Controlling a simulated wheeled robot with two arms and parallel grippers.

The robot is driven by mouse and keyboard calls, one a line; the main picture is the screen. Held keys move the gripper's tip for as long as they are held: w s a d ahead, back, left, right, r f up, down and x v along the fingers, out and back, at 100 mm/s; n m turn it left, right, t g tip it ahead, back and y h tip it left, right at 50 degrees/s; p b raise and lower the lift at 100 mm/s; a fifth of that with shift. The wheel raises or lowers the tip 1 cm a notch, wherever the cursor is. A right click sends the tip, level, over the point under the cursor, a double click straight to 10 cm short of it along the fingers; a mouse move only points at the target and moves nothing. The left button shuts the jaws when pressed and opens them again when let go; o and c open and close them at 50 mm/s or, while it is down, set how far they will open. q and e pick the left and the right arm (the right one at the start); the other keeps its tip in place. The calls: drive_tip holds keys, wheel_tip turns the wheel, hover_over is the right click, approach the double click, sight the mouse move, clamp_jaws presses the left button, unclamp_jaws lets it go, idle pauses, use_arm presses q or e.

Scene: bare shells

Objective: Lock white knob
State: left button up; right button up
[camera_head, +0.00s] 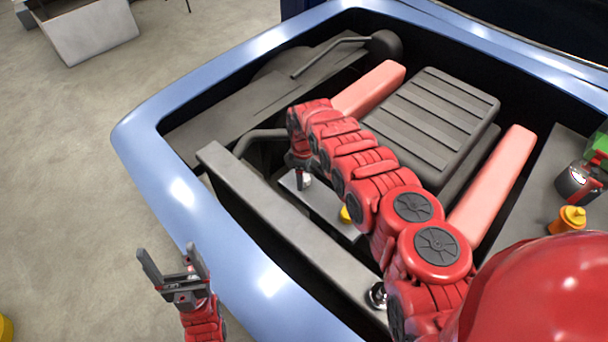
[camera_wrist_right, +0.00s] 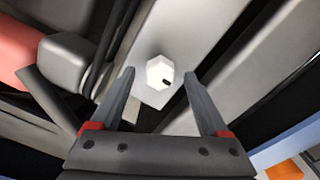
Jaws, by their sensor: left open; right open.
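The white knob (camera_wrist_right: 160,72) is a small faceted cap with a dark slot on one face. It stands on a pale grey plate (camera_wrist_right: 155,98) and appears between my right gripper's fingertips (camera_wrist_right: 160,76), which are open with gaps on both sides. I cannot tell whether the fingers reach down to its height. In the head view the knob (camera_head: 306,182) shows small beside my right gripper (camera_head: 299,172), inside the engine bay. My left gripper (camera_head: 170,254) is open and empty, outside the blue car body at the lower left.
The blue body rim (camera_head: 160,165) surrounds the bay. A grey crossbar (camera_head: 270,220) runs in front of the plate. A yellow part (camera_head: 346,214) sits on the plate, partly behind my right arm. Pink blocks (camera_head: 495,185) flank the ribbed grey engine cover (camera_head: 430,115).

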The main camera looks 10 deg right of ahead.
drive_tip(key=shift+f, duration=0.1)
clamp_jaws()
idle(0.4)
